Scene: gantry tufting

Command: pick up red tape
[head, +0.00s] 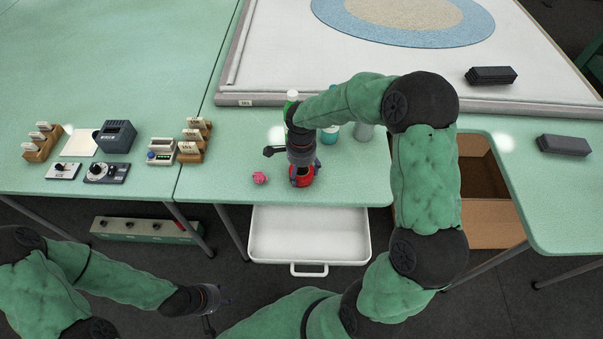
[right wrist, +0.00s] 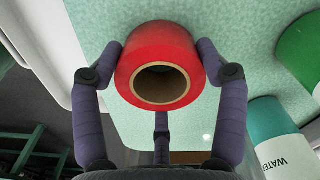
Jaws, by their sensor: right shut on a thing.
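The red tape (head: 302,181) is a red roll with a brown cardboard core, on the green table near its front edge in the head view. In the right wrist view the red tape (right wrist: 158,52) sits between the fingers. My right gripper (head: 302,168) comes down over it from above and is shut on it, with fingers touching its sides in the right wrist view (right wrist: 160,75). I cannot tell whether the tape is clear of the table. My left gripper (head: 222,299) is low at the left, away from the table; its fingers are too small to read.
A pink object (head: 260,178) lies just left of the tape. A white tray (head: 310,251) is below the table edge, and a cardboard box (head: 485,222) is at the right. Devices stand at left.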

